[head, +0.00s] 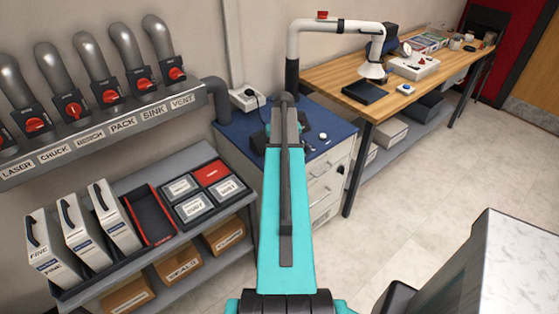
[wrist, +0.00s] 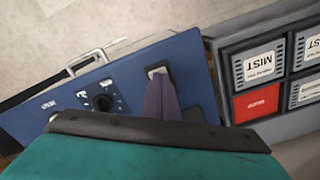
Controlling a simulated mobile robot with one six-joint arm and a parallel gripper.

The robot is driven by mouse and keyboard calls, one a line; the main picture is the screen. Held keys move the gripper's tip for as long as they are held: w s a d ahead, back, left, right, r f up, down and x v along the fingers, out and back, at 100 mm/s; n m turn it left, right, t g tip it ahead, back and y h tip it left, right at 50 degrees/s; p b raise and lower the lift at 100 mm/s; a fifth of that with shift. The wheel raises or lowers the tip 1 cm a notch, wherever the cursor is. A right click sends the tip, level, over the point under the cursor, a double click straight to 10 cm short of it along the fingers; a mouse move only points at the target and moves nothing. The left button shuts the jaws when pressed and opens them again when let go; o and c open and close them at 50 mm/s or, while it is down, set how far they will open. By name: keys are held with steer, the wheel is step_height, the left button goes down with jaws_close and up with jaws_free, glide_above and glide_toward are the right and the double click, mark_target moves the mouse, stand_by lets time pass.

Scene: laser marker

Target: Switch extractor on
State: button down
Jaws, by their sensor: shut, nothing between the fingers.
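The extractor appears to be the cabinet with a blue top (head: 240,139) and light drawers, beyond my arm in the head view. In the wrist view its blue panel (wrist: 190,75) carries a black dial (wrist: 103,102) with small white labels. The tip covers part of the switch, so contact and switch position cannot be told. In the head view my arm hides the fingertips.
A grey shelf (head: 130,172) with labelled boxes and a tray stands left of the cabinet. Several grey hoses with red valves hang above it. A wooden workbench (head: 433,78) with a white arm-like fixture (head: 340,27) stands behind right. The floor (head: 410,185) right of the cabinet is clear.

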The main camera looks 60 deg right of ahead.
step_height(320, 180, up, 7)
steer(key=p, duration=0.3)
steer(key=shift+p, duration=0.35)
stand_by(0.5)
steer(key=shift+f, duration=0.1)
stand_by(0.3)
